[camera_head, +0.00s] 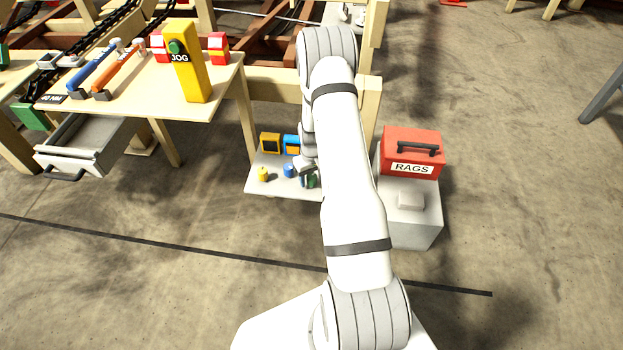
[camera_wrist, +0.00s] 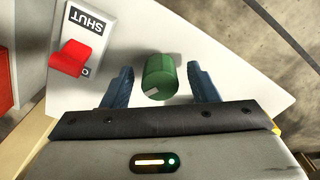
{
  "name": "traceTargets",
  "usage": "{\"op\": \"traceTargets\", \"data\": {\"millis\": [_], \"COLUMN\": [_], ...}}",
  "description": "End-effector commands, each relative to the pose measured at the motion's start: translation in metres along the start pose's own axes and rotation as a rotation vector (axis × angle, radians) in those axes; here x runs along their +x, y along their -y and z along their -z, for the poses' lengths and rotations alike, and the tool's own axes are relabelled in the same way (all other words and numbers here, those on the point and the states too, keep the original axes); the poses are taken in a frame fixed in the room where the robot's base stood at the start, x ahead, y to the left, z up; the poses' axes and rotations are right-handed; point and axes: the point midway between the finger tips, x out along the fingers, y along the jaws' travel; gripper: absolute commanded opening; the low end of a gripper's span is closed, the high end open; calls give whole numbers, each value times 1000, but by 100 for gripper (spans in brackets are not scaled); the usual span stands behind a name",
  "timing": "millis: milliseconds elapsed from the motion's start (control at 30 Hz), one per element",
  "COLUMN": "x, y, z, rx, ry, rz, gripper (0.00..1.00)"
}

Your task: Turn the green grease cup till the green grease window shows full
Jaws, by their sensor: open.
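The green grease cup (camera_wrist: 160,76) stands on a pale shelf and has a light mark low on its side. In the wrist view it sits between the two blue fingers of my gripper (camera_wrist: 160,68), with a gap on each side. My gripper is open and holds nothing. In the head view my gripper (camera_head: 306,170) is low over the right part of the shelf (camera_head: 256,187), and a bit of the green cup (camera_head: 312,182) shows beside it. The green grease window is not visible in either view; my arm covers that area in the head view.
A yellow cup (camera_head: 263,174) and blue cup (camera_head: 289,171) stand left of the green one, with a yellow window (camera_head: 270,142) and blue window (camera_head: 292,144) behind. A red lever (camera_wrist: 70,58) sits by a SHUT label (camera_wrist: 88,25). A red RAGS box (camera_head: 412,150) stands right.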

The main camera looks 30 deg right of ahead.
Motion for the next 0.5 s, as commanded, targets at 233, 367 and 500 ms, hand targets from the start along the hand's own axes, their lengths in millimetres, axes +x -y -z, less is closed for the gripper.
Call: {"op": "traceTargets", "data": {"millis": [233, 367, 500], "x": [0, 0, 0], "y": [0, 0, -1], "z": [0, 0, 0], "rx": [1, 1, 1], "ry": [0, 0, 0], "rz": [0, 0, 0], "gripper": [54, 43, 32]}}
